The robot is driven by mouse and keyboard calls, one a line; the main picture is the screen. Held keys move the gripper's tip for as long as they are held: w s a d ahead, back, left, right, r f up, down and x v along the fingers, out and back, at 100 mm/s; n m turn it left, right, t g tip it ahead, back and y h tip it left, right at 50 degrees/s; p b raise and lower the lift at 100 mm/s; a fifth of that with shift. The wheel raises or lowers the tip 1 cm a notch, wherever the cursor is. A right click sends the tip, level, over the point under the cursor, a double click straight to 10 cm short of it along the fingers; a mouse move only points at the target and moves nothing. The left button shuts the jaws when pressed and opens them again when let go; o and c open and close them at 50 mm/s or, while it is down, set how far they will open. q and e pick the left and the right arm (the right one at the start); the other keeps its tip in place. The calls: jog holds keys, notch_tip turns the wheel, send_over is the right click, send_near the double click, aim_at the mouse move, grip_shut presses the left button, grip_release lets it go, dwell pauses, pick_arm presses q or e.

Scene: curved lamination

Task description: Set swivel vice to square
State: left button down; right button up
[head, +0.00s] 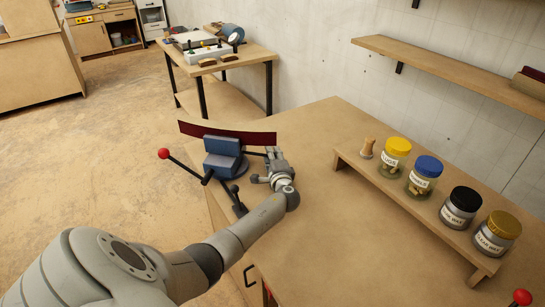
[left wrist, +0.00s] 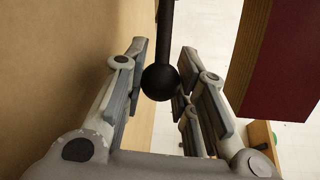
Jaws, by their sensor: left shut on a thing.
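The blue swivel vice (head: 224,158) sits at the bench's far left corner. A curved, dark red laminated strip (head: 228,134) stands in its jaws; its end also shows at right in the left wrist view (left wrist: 282,60). A bar with a red ball (head: 163,153) sticks out to the left of the vice. My left gripper (head: 271,154) is at the vice's right side, shut on a black ball-ended lever (left wrist: 160,82). The ball lies between the fingers. A second black lever (head: 237,200) shows in front of the vice. My right gripper is not in view.
A red ball (head: 522,297) shows at the bottom right. The bench top (head: 330,200) between vice and rack is clear. Another workbench (head: 255,58) stands behind.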

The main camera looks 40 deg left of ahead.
pick_arm(q)
jog(key=shift+s, duration=0.1)
jog(key=shift+s+d+m+t+h+p, duration=0.6)
jog(key=shift+s+m+t+h+p, duration=0.1)
jog(key=shift+s+m+p, duration=0.15)
jog(key=shift+s+d+f+m+t+h, duration=0.1)
jog(key=shift+s+d+m+t+h, duration=0.5)
jog(key=shift+s+m+t+h, duration=0.25)
jog(key=c, duration=1.1)
grip_release()
jog(key=shift+c, duration=0.2)
